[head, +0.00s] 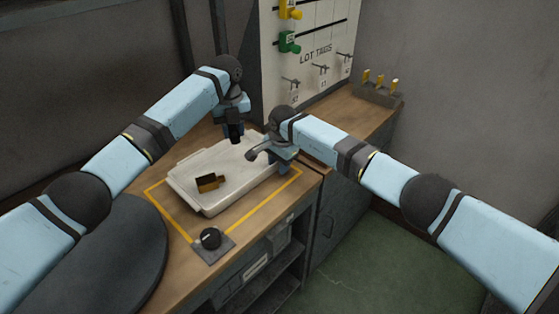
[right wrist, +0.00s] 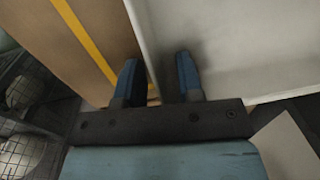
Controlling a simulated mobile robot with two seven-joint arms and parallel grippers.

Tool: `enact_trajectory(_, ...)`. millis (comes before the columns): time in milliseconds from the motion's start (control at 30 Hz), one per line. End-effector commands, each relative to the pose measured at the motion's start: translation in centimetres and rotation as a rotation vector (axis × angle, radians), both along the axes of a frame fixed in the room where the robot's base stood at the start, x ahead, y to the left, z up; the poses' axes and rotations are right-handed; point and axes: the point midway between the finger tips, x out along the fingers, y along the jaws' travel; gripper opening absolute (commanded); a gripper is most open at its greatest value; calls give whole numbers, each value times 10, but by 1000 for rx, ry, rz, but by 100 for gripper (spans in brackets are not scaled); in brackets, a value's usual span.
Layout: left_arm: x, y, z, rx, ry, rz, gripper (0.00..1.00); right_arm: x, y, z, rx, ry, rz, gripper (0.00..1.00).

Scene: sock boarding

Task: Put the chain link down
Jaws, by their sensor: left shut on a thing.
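My left gripper (head: 233,119) points down above the back part of the white tray (head: 184,191). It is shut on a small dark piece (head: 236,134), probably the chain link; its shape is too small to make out. My right gripper (head: 279,162) is at the tray's right end. In the right wrist view its blue fingers (right wrist: 156,82) are apart, with the tray's pale wall between them. A black and brass-coloured block (head: 208,183) lies in the tray, apart from both grippers.
A yellow outline (head: 177,220) on the wooden bench surrounds the tray. A black knob (head: 210,239) sits at the front edge. A round dark disc (head: 115,250) is at the left. A "LOT TAGS" board (head: 318,50) and a peg block (head: 379,92) stand behind.

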Motion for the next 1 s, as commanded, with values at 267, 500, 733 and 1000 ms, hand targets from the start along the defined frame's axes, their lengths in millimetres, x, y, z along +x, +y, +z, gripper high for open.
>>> enact_trajectory(267,0,0,1,0,-1,0,0,0,0,0,0,0,0,0)
enact_trajectory(500,1,-1,-11,1,1,37,0,0,0,0,0,0,-1,0)
enact_trajectory(733,2,-1,-46,5,1,104,0,0,0,1,0,0,-1,0)
enact_trajectory(1000,2,-1,-87,5,0,102,0,0,0,1,0,0,-1,0)
